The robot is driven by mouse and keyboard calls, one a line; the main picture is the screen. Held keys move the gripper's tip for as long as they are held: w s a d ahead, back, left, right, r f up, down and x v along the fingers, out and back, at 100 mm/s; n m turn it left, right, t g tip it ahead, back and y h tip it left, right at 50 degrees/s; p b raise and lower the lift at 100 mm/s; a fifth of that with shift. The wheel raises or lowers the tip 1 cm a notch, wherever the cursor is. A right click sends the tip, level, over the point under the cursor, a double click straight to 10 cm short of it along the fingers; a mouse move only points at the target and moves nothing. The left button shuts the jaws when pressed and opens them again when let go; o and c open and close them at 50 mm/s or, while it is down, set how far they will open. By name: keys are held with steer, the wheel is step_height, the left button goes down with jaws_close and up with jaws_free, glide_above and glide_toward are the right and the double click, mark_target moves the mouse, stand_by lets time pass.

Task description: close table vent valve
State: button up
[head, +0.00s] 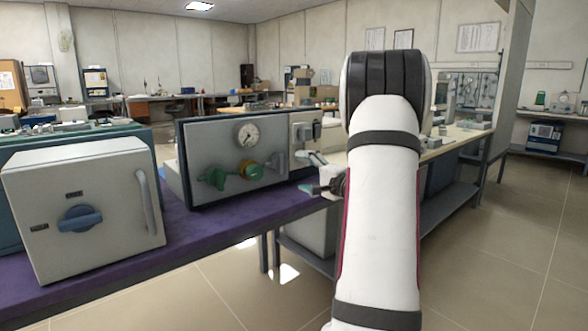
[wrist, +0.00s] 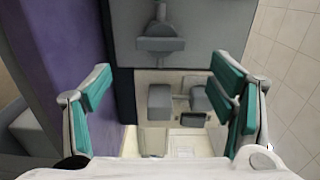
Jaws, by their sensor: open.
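A grey panel box (head: 225,140) stands on the table and carries several valve fittings. A green valve handle (head: 213,178) is at its lower left, with a yellow-and-green round fitting (head: 250,170) beside it. A grey T-shaped handle (head: 277,162) is further right; it also shows at the top of the wrist view (wrist: 160,42). I cannot tell which is the vent valve. My gripper (head: 302,171) is open and empty at the right end of the panel. In the wrist view its teal-padded fingers (wrist: 160,85) are wide apart, with the T-shaped handle beyond them, untouched.
A round gauge (head: 246,134) sits high on the panel. A cream section with dark blocks (head: 305,132) adjoins its right side. A white furnace (head: 85,210) with a blue knob stands left on the purple tabletop (head: 190,225). The floor (head: 480,250) at the right is clear.

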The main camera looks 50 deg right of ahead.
steer(key=shift+v, duration=1.1)
